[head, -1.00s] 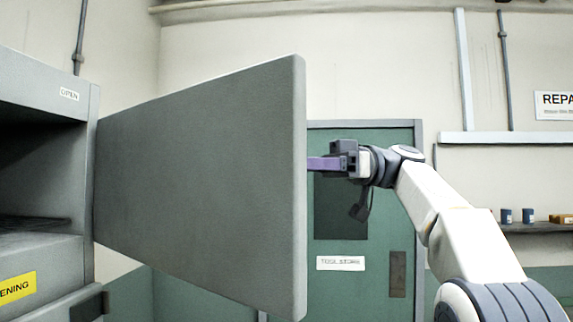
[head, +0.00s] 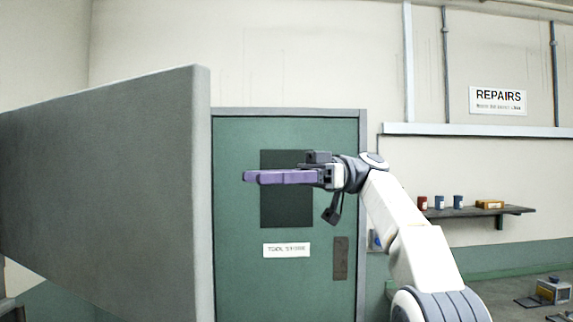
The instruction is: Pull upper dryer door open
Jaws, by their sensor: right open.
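The upper dryer door (head: 105,185) is a large grey panel standing swung out on the left of the head view. Its free edge faces right, and its hinge side is out of the frame. My right gripper (head: 248,177) has purple fingers pointing left toward the door. It is open and empty, a little to the right of the door's free edge and apart from it in the picture. The door's handle does not show. My left gripper is not in view.
Behind my right arm is a green tool store door (head: 235,245) with a dark window. A wall shelf (head: 475,211) with cans and a box stands to the right. A small machine (head: 552,290) sits on the floor at far right. Floor between looks clear.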

